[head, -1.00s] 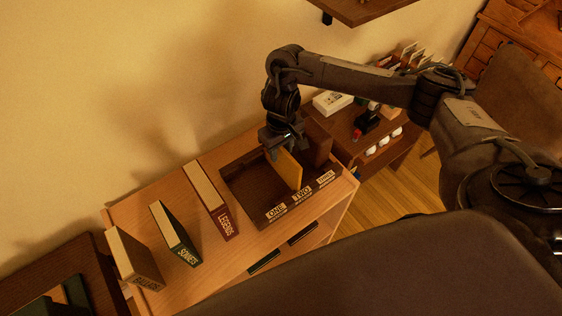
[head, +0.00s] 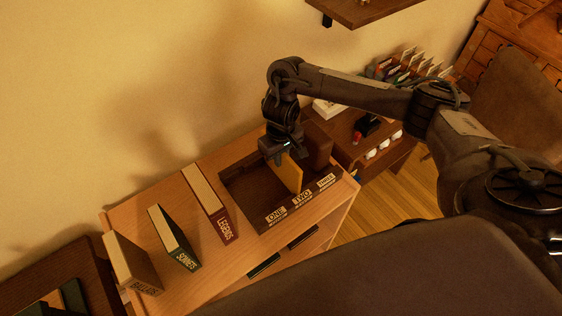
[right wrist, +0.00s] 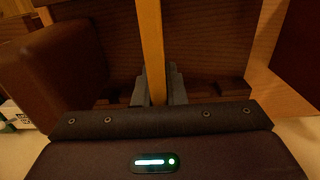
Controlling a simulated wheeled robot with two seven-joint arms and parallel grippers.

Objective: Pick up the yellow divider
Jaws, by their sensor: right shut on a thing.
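The yellow divider (head: 291,174) stands upright in the dark brown tray (head: 238,187), which has compartments labelled ONE, TWO and THREE along its front. My right gripper (head: 281,157) is above the tray at the divider's top rear end. In the right wrist view, the gripper's fingers (right wrist: 159,88) are shut on either side of the yellow divider (right wrist: 151,42). Whether the divider's lower edge touches the tray floor cannot be told. My left gripper is not in view.
A brown block (head: 317,146) stands at the tray's right end. Books labelled LEGENDS (head: 208,202) and SONNETS (head: 175,237), and another book (head: 133,263), stand on the wooden shelf top to the left. A lower dark cabinet with small items is at right.

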